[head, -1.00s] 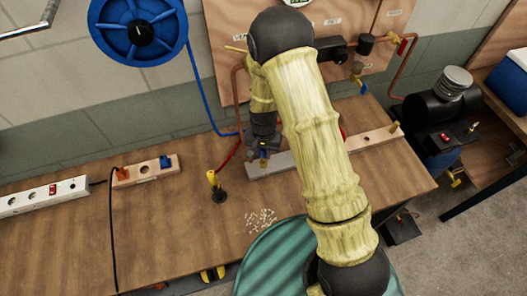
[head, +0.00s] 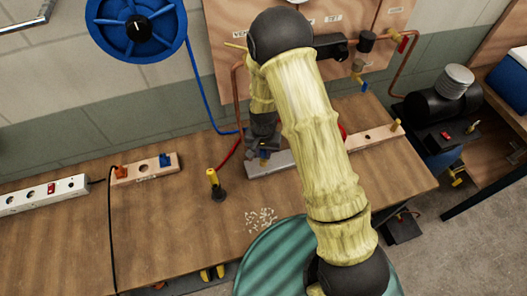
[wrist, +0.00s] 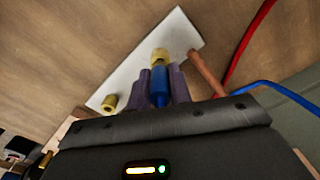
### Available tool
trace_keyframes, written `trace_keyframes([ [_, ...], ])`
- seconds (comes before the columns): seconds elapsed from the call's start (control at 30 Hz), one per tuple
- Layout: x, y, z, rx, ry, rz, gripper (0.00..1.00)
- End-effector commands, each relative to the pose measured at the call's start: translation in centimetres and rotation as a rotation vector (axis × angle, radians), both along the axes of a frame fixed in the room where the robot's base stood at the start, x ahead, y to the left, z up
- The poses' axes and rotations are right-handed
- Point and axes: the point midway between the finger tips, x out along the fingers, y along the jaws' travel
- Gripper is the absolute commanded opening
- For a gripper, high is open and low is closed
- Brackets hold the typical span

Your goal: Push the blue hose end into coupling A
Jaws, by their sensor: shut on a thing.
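My gripper (head: 263,149) points down over the grey coupling block (head: 258,169) on the bench. In the wrist view its fingers (wrist: 161,90) are shut on the blue hose end (wrist: 159,84). The tip of the hose end is at a brass coupling (wrist: 161,55) on the pale block (wrist: 180,30), lined up with it. I cannot tell how deep it sits. A second brass coupling (wrist: 109,102) stands on the same block, apart from the fingers. No letter shows, so I cannot tell which is A. My arm hides part of the block in the head view.
The blue hose (head: 199,90) hangs from a blue reel (head: 136,28) on the wall. A red hose (head: 229,155) lies left of the gripper. A yellow-topped fitting (head: 213,180) stands on the bench. White bits (head: 261,218) lie near the front edge.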

Motion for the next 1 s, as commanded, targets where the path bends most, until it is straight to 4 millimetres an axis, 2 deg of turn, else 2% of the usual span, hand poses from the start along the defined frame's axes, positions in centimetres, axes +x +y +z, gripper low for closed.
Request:
trace_keyframes([
  [1.0,0.0,0.0,-1.7,0.000,0.000,0.000,0.00],
])
